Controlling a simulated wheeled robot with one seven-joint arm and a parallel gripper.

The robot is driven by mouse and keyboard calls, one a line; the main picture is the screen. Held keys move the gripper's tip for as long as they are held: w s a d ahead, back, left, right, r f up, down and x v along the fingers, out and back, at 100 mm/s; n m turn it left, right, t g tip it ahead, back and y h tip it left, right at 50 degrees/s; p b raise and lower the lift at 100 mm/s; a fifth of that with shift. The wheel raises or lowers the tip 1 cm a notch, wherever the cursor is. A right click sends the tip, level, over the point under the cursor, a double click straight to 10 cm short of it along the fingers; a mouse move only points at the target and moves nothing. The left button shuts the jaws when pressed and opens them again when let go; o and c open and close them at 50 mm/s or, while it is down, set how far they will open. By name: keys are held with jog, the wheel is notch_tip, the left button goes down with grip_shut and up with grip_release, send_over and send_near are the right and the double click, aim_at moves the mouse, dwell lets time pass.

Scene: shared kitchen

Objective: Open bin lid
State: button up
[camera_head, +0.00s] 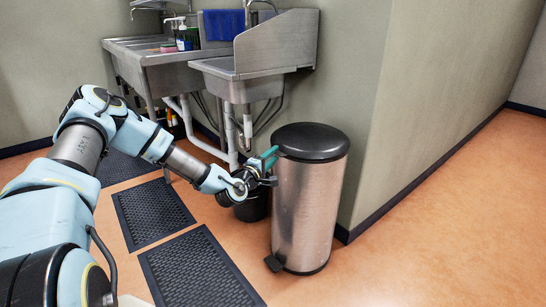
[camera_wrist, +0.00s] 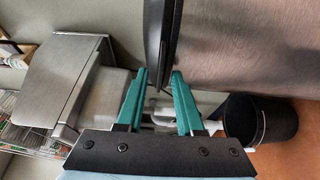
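The bin (camera_head: 303,205) is a tall brushed-metal cylinder standing upright on the floor, with a pedal at its lower left. Its black domed lid (camera_head: 311,141) is closed. My gripper (camera_head: 269,157) is at the left edge of the lid, near the rim. In the wrist view, my gripper (camera_wrist: 159,75) has its two teal fingers apart, with nothing between them at the base. The edge of the lid (camera_wrist: 157,40) lies just ahead of the fingertips, and the bin's metal side (camera_wrist: 240,45) is to the right. I cannot tell whether a fingertip touches the lid.
A metal sink (camera_head: 255,65) on the wall stands behind and left of the bin. A small black bucket (camera_wrist: 262,120) stands behind the bin. Black floor mats (camera_head: 198,270) lie to the left. A wall corner is close on the right, with open floor beyond.

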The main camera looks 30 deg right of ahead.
jog(key=shift+d, duration=0.1)
grip_shut()
dwell(1.4)
